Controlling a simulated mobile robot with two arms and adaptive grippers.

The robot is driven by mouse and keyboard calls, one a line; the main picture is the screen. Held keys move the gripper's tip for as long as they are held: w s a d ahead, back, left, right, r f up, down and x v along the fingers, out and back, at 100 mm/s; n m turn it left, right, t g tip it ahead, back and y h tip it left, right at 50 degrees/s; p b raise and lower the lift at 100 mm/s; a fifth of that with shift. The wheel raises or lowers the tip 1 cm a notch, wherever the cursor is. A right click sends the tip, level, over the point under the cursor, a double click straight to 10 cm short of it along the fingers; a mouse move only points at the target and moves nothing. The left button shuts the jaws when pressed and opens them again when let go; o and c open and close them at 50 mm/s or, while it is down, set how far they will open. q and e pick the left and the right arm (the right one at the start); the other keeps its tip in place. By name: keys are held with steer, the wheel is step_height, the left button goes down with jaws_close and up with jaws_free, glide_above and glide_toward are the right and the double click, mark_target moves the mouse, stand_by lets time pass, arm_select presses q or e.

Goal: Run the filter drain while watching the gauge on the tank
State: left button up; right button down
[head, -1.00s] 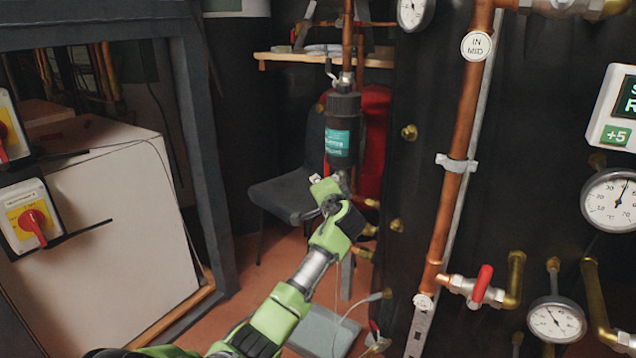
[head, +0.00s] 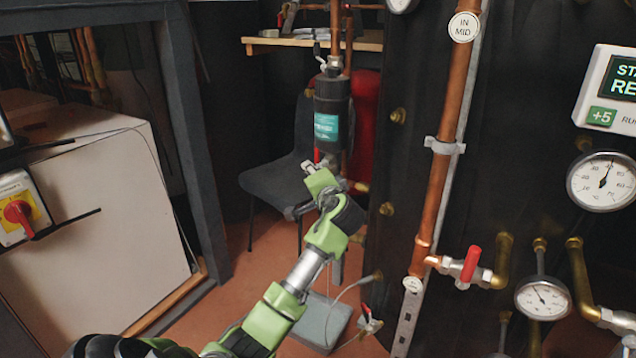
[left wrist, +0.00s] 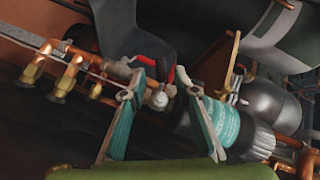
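The filter (head: 331,108) is a black upright cylinder with a teal label, on a copper pipe in the head view. A small red part (head: 317,155) shows just below it, partly hidden by my gripper. My left gripper (head: 318,168) is just under the filter. In the left wrist view my left gripper (left wrist: 160,96) has its two teal-padded fingers apart. A small metal fitting (left wrist: 159,99) shows between them, beside a red part; contact cannot be told. The gauge (head: 602,181) on the dark tank (head: 400,170) has its needle pointing nearly straight up. My right gripper is not visible.
A lower gauge (head: 543,298) and a red-handled valve (head: 470,265) sit at right. A grey chair (head: 275,185) stands behind the filter, under a wooden shelf (head: 270,44). A white box (head: 110,220) and a red-yellow switch (head: 20,212) are at left.

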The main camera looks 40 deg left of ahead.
arm_select(q)
steer(key=v, duration=0.7)
stand_by(0.3)
